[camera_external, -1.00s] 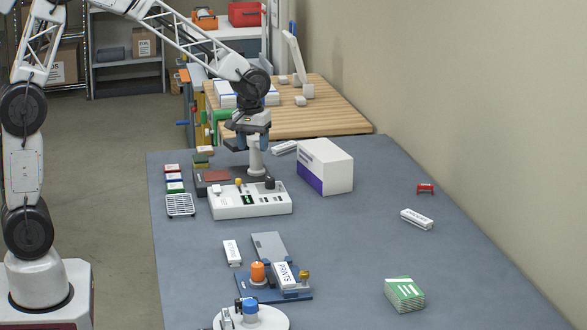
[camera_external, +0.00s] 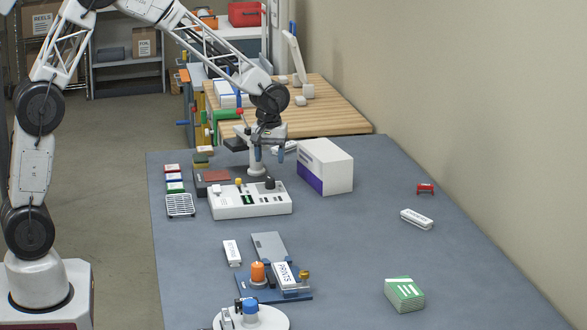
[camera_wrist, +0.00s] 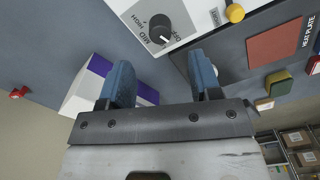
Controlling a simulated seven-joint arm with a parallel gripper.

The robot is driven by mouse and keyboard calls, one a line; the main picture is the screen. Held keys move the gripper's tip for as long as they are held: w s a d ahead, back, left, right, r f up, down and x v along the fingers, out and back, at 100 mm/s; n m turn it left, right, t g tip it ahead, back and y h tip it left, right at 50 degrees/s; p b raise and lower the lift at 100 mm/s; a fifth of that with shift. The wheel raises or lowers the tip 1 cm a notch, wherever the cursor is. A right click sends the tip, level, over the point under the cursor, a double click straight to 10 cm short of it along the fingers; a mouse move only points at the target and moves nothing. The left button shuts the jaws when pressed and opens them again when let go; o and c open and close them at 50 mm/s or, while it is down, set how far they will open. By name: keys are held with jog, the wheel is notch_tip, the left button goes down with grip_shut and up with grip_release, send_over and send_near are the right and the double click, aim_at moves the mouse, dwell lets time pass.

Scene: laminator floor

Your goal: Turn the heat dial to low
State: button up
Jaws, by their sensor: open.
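The heat dial is a black round knob (camera_external: 270,183) at the right end of a white control box (camera_external: 250,203). In the wrist view the dial (camera_wrist: 161,27) sits on the box's white face, with HIGH and MID printed beside it and a third label partly readable. A short white mark shows at the dial's edge; its exact setting is hard to read. My gripper (camera_external: 269,154) is open and empty, above the dial and apart from it. In the wrist view its two blue fingers (camera_wrist: 162,78) are spread, with the dial beyond their tips.
A yellow knob (camera_external: 238,181) is on the same box. A white and purple carton (camera_external: 325,167) is close on the right.

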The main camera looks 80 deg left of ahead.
aim_at(270, 178)
jog(key=shift+f, duration=3.85)
jog(key=c, duration=0.9)
